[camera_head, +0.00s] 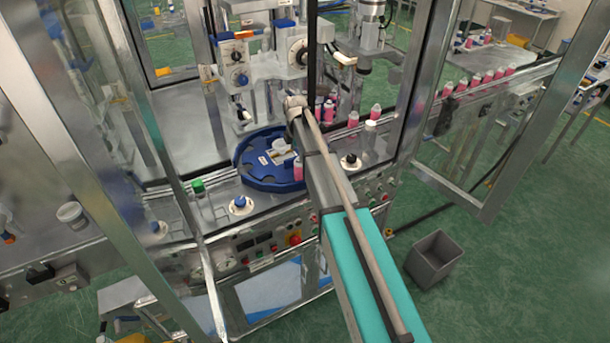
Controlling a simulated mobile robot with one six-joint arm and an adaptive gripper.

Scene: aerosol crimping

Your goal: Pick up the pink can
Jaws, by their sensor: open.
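A pink can (298,170) stands upright at the right edge of the blue round star wheel (262,182), just left of my arm. Other pink cans stand behind the arm, among them one can (328,113) and another (352,120) on the machine bed. Which one the task means cannot be told. My arm reaches from the lower right into the machine, and my wrist (293,103) is above and behind the star wheel. My gripper's fingers cannot be made out; the arm hides them. Whether they touch a can is hidden.
Metal frame posts and clear panels surround the machine. Crimping heads with a blue dial (238,75) hang above the star wheel. A conveyor with a row of pink cans (488,77) runs to the right. A grey bin (433,260) stands on the green floor.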

